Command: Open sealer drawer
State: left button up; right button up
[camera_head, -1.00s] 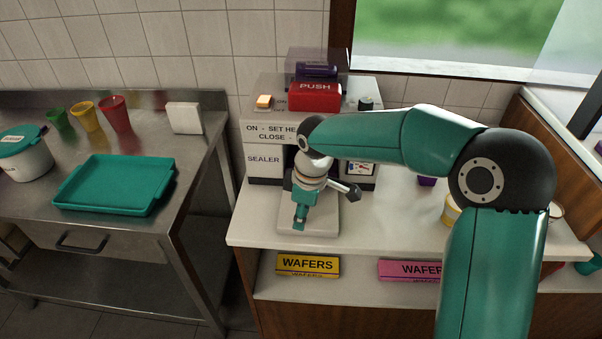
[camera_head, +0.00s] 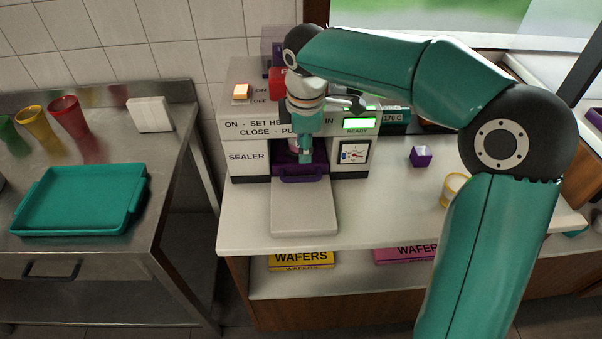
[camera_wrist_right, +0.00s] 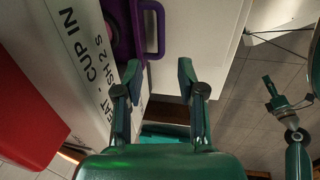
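The white sealer (camera_head: 246,150) stands on the counter, with its purple drawer (camera_head: 318,160) low in the front opening. The drawer handle (camera_head: 301,176) sticks out at the front; in the wrist view the purple loop handle (camera_wrist_right: 161,30) lies beyond my fingertips. I cannot tell how far the drawer is pushed in. My right gripper (camera_head: 305,155) is above and in front of the drawer, hiding part of the opening. In the wrist view my right gripper (camera_wrist_right: 159,72) has its fingers apart and empty, short of the handle. A teal gripper-like part, probably my left gripper (camera_wrist_right: 287,92), shows at the right.
A pale slab (camera_head: 303,207) lies in front of the sealer. The green display (camera_head: 359,123) reads READY, and an orange switch (camera_head: 240,93) is on top. A purple cup (camera_head: 421,156) and a yellow cup (camera_head: 453,188) stand to the right. A teal tray (camera_head: 75,200) lies on the left table.

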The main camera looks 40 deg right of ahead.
aim_at(303, 178)
jog(key=f, duration=0.3)
jog(key=w+f, duration=0.1)
jog(key=f, duration=0.3)
jog(key=d+f, duration=0.1)
jog(key=f, duration=0.3)
jog(key=shift+w+f, duration=0.2)
jog(key=shift+w, duration=0.15)
grip_shut()
